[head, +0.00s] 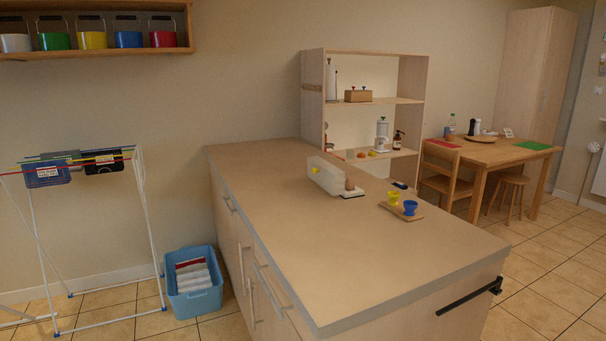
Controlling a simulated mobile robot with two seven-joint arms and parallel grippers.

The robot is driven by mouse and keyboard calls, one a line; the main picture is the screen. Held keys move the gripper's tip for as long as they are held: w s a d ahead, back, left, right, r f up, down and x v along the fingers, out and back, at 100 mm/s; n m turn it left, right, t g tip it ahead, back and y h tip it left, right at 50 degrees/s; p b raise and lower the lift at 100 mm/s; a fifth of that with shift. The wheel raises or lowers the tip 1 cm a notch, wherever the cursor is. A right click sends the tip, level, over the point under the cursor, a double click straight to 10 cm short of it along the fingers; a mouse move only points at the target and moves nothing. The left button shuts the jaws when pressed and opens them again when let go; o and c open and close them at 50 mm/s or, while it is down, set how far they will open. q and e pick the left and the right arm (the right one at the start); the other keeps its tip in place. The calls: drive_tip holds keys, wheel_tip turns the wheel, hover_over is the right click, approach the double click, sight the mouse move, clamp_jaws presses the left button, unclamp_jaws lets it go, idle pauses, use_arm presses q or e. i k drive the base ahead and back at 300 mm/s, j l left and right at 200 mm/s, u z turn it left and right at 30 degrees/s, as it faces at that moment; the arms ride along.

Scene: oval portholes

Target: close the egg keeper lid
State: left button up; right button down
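The egg keeper (352,194) sits on the kitchen island, right of its middle. Its pale translucent lid (325,176) stands up on the left side of the base, so the keeper is open. A brown egg (350,185) shows at the base; other contents are too small to tell. A small yellow mark shows on or through the lid. Neither of my grippers is in view.
The island top (290,220) is clear in front and left of the keeper. A wooden board (401,211) with yellow (393,198) and blue (410,207) egg cups lies to its right, near a small dark object (399,185). An open shelf (313,100) stands behind.

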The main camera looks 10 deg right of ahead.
sight(316, 160)
drive_tip(key=i+j, duration=0.1)
drive_tip(key=j, duration=0.35)
drive_tip(key=i+j, duration=0.1)
drive_tip(key=j, duration=0.35)
drive_tip(key=i+j, duration=0.65)
drive_tip(key=j, duration=0.2)
